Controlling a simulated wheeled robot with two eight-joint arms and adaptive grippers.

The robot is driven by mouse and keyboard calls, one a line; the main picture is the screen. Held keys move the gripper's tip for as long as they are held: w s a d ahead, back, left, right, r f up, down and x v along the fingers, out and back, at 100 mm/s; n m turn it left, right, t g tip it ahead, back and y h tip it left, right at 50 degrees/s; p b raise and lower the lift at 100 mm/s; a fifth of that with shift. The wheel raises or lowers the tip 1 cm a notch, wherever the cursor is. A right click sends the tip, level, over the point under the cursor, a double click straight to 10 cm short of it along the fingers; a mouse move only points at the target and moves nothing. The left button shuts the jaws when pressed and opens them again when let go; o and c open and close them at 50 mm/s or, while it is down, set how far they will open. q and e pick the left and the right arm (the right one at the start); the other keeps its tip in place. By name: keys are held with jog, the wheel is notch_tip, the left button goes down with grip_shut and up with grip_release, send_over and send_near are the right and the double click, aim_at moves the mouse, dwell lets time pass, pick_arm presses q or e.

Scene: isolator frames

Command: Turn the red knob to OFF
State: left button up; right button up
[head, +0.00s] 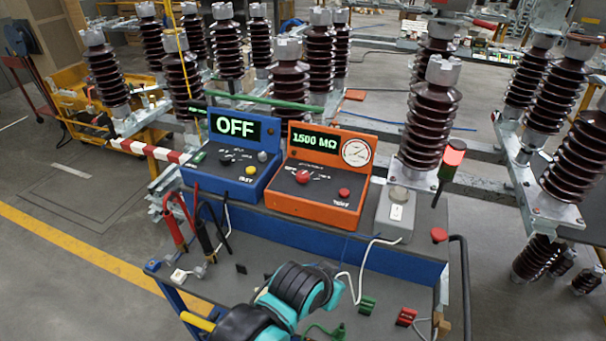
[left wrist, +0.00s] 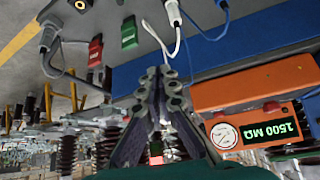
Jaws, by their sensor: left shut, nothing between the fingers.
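The red knob (head: 303,177) is on the sloping panel of the orange tester (head: 320,207), whose display reads 1500 MΩ. The markings around the knob are too small to read. A smaller red button (head: 344,193) is at the panel's lower right. In the left wrist view the orange tester (left wrist: 240,92) shows upside down at the right, with a red part (left wrist: 271,107) that could be the knob or button. My left gripper (left wrist: 162,80) is shut and empty, apart from the tester. My teal and black arm (head: 300,285) is in front of the tester in the head view. My right gripper is not in view.
A blue unit (head: 235,190) reading OFF stands left of the tester. A grey box (head: 395,215) and lit red beacon (head: 455,152) are at its right. Red clamps (head: 172,226), white cables and a green connector (head: 367,304) lie around the bench. Brown insulators (head: 430,125) stand behind.

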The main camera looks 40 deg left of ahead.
pick_arm(q)
jog(key=o, duration=0.5)
jog(key=shift+w+r, duration=0.1)
jog(key=shift+r, duration=0.15)
jog(key=o, duration=0.6)
jog(key=shift+g, duration=0.4)
jog(key=r, duration=0.1)
jog(key=w+a+r+p, duration=0.1)
jog(key=w+r+p, duration=0.1)
jog(key=r, duration=0.1)
jog(key=shift+w+a, duration=0.25)
jog(key=shift+a, duration=0.05)
jog(key=w+a+r+g+p, duration=0.3)
jog(key=w+a+r+p, duration=0.5)
jog(key=w, duration=0.5)
jog(key=g+p, duration=0.3)
jog(key=p, duration=0.3)
send_over(303, 173)
jog(key=shift+s+d+f, duration=0.1)
jog(key=shift+d+f, duration=0.1)
jog(key=shift+f, duration=0.5)
jog(key=shift+a+f, duration=0.15)
jog(key=shift+f, duration=0.45)
notch_tip(303, 173, down, 7)
jog(key=shift+b, duration=0.45)
